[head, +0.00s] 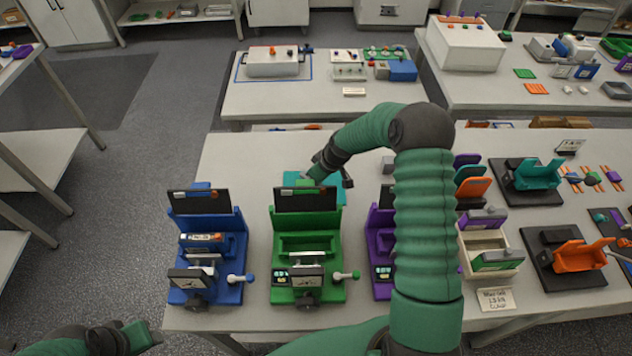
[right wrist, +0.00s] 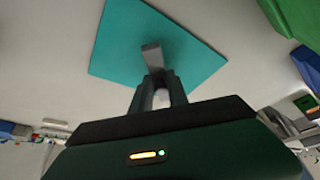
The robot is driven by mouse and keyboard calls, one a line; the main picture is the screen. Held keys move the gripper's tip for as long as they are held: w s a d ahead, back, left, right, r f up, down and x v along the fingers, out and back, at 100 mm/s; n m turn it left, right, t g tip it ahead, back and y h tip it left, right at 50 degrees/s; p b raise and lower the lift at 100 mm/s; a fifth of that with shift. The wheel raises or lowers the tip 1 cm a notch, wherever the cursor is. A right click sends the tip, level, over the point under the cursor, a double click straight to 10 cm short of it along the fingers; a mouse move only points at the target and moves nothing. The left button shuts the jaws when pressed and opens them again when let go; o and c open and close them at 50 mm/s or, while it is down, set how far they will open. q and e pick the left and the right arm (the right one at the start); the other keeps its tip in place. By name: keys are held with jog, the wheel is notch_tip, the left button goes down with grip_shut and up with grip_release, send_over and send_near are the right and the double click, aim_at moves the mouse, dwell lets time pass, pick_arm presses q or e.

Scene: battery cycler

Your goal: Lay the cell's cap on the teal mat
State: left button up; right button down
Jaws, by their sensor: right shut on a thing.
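The teal mat (head: 292,181) lies on the table behind the green cycler in the head view, partly hidden by its black panel and my right arm. It fills the upper middle of the right wrist view (right wrist: 120,42). My right gripper (right wrist: 160,80) is shut on a small grey piece (right wrist: 152,56), seemingly the cap, which shows against the mat; I cannot tell whether it touches. A cell (head: 200,242) with a pale label and orange end sits in the blue cycler (head: 212,280).
The green cycler (head: 325,290) stands in front of the mat, and a purple cycler (head: 382,285) is partly behind my right arm. Coloured trays and a bin (head: 485,243) stand to the right. The table left of the mat is clear.

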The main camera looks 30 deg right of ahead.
jog(key=shift+w+d+f, duration=0.1)
jog(key=shift+d+f, duration=0.05)
jog(key=shift+f, duration=0.8)
jog(key=shift+r, duration=0.1)
jog(key=c, duration=1.3)
grip_release()
jog(key=shift+a, duration=0.2)
